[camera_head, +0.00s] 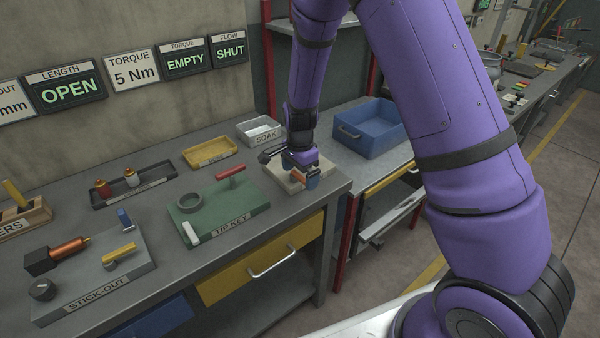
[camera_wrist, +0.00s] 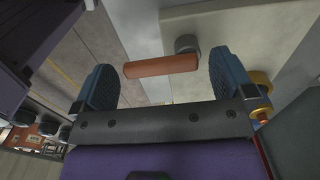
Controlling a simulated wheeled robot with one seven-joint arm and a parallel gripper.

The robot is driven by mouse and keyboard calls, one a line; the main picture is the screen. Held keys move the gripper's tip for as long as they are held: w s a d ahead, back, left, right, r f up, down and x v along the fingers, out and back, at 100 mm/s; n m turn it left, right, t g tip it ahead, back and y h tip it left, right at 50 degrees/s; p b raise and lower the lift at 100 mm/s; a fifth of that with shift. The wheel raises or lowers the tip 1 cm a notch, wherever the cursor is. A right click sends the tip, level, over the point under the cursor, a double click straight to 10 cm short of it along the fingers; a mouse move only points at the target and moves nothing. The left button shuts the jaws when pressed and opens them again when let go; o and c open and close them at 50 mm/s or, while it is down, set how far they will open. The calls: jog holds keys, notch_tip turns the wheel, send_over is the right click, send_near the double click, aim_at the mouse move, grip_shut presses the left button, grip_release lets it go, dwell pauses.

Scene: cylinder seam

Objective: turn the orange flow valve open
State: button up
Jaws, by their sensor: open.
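The orange flow valve handle (camera_wrist: 160,66) is a short bar on a dark round hub (camera_wrist: 187,44) in the wrist view. It lies between the two dark fingers of my open gripper (camera_wrist: 160,62), with a gap at each side. Whether the fingers reach down around it I cannot tell. In the head view my gripper (camera_head: 302,168) is over the pale valve block (camera_head: 277,171) near the bench's right end, and a bit of the orange handle (camera_head: 313,182) shows beside it. The flow sign (camera_head: 229,51) reads SHUT.
The green TIP KEY board (camera_head: 219,207) with a red handle is left of the valve block. The SOAK tray (camera_head: 259,131) stands behind it. A blue bin (camera_head: 370,128) is on the bench to the right. A yellow drawer (camera_head: 262,263) is below the bench edge.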

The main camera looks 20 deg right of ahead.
jog(key=shift+c, duration=0.2)
jog(key=c, duration=0.8)
jog(key=shift+d+n, duration=0.1)
jog(key=shift+n, duration=0.2)
jog(key=n, duration=0.3)
jog(key=shift+w+d+n, duration=0.3)
jog(key=shift+d, duration=0.1)
jog(key=n, duration=0.3)
jog(key=w+n, duration=0.1)
jog(key=n, duration=0.1)
jog(key=shift+d+n, duration=0.3)
jog(key=shift+d, duration=0.1)
jog(key=n, duration=0.1)
jog(key=w+n, duration=0.1)
jog(key=n, duration=0.1)
jog(key=shift+d+n, duration=0.15)
jog(key=shift+n, duration=0.15)
jog(key=shift+w+n, duration=0.3)
jog(key=shift+n, duration=0.8)
jog(key=shift+w+n, duration=0.25)
jog(key=shift+n, duration=0.85)
